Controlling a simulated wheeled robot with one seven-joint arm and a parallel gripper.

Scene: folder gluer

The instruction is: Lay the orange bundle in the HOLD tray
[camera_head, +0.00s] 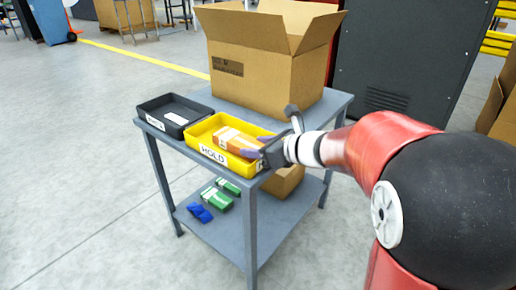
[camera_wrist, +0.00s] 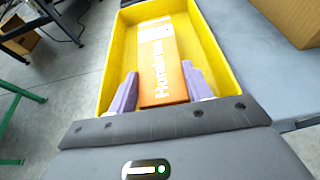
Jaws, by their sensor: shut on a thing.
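The orange bundle (camera_head: 238,139) is a flat orange block with a white band around it. In the head view it is inside the yellow HOLD tray (camera_head: 203,150), along its right part. In the wrist view the bundle (camera_wrist: 164,70) lies lengthwise within the tray (camera_wrist: 115,60), low between its walls. My gripper (camera_head: 266,150) reaches over the tray's near right end. Its two purple fingers (camera_wrist: 159,92) stand on either side of the bundle's near end and are shut on it. Whether the bundle's underside rests on the tray floor cannot be told.
A black tray (camera_head: 160,103) is left of the HOLD tray on the grey cart (camera_head: 338,99). A large open cardboard box (camera_head: 250,88) stands behind. Green and blue bundles (camera_head: 200,212) and a smaller box (camera_head: 284,181) are on the lower shelf. A dark cabinet (camera_head: 405,60) stands behind right.

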